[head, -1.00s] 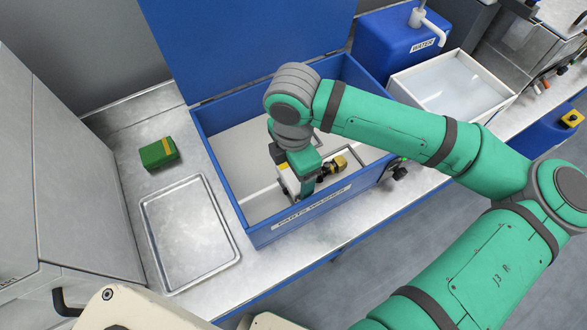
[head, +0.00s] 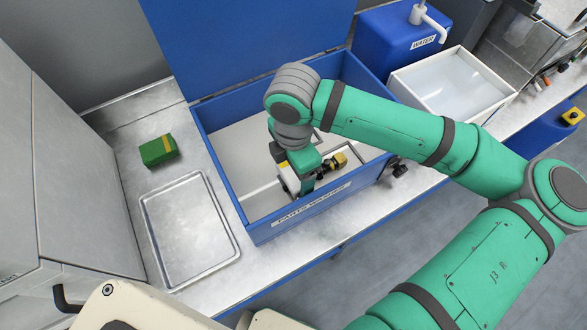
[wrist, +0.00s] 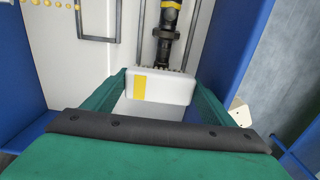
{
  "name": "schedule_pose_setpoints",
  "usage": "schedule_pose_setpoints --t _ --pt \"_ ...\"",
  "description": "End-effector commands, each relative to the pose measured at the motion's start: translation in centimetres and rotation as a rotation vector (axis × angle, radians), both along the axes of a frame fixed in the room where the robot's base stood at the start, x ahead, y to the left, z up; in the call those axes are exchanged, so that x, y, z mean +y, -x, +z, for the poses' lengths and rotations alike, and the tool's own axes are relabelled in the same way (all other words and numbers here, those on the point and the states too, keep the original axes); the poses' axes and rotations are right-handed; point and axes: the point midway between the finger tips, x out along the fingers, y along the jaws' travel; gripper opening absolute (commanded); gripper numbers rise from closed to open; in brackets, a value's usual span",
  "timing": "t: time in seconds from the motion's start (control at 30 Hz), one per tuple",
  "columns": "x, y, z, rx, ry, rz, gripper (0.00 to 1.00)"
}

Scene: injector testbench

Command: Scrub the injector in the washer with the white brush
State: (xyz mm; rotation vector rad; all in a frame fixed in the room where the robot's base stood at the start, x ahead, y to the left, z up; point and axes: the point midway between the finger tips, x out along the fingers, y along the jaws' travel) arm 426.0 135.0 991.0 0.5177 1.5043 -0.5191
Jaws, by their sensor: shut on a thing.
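The blue parts washer (head: 222,178) stands open with its lid up. The injector (head: 336,161), black with a yellow end, lies inside it near the front right. It also shows in the wrist view (wrist: 168,38), just beyond the brush. My gripper (head: 305,178) is down inside the washer. In the wrist view its two green fingers (wrist: 160,95) are shut on the white brush (wrist: 160,86), which has a yellow patch. The brush's far edge is at or very close to the injector's near end; I cannot tell whether they touch.
A green box with a yellow stripe (head: 158,151) and an empty metal tray (head: 190,230) are on the bench at left. A blue water container (head: 398,42) and a white basin (head: 455,85) stand at right. The washer walls surround my gripper closely.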

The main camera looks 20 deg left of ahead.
Motion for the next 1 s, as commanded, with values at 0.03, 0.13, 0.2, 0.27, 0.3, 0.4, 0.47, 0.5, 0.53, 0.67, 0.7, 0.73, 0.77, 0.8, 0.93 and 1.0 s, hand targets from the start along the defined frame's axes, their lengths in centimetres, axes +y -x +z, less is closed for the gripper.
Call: schedule_pose_setpoints --t 0.03,0.13,0.2,0.27,0.3,0.4,0.47,0.5,0.53,0.67,0.7,0.73,0.77,0.8,0.93,1.0 --pt "0.0 0.0 -0.1 0.000 0.000 0.000 0.60" --pt "0.0 0.0 -0.3 0.000 0.000 0.000 0.60" --pt "0.0 0.0 -0.4 0.000 0.000 0.000 0.60" --pt "0.0 0.0 -0.5 0.001 0.000 0.000 0.60" --pt "0.0 0.0 -0.5 0.001 0.000 0.000 0.60" --pt "-0.1 -0.1 -0.5 0.000 0.000 -0.001 0.60" --pt "-0.2 -0.3 -0.5 0.001 -0.001 -0.002 0.60" --pt "-0.4 -0.5 -0.5 0.001 -0.001 -0.003 0.60" --pt "-0.5 -0.7 -0.5 0.001 -0.001 -0.003 0.60" --pt "-1.1 -1.4 -0.5 0.002 -0.001 -0.003 0.60" --pt "-1.3 -1.6 -0.5 0.001 -0.001 -0.002 0.60" --pt "-1.4 -1.8 -0.5 0.001 -0.001 -0.003 0.60" --pt "-1.5 -1.9 -0.5 0.001 -0.001 -0.003 0.60" --pt "-1.7 -2.1 -0.5 0.001 -0.001 -0.003 0.60" --pt "-2.1 -2.7 -0.5 0.000 0.000 -0.002 0.60" --pt "-2.3 -2.9 -0.5 0.000 0.000 -0.002 0.60"
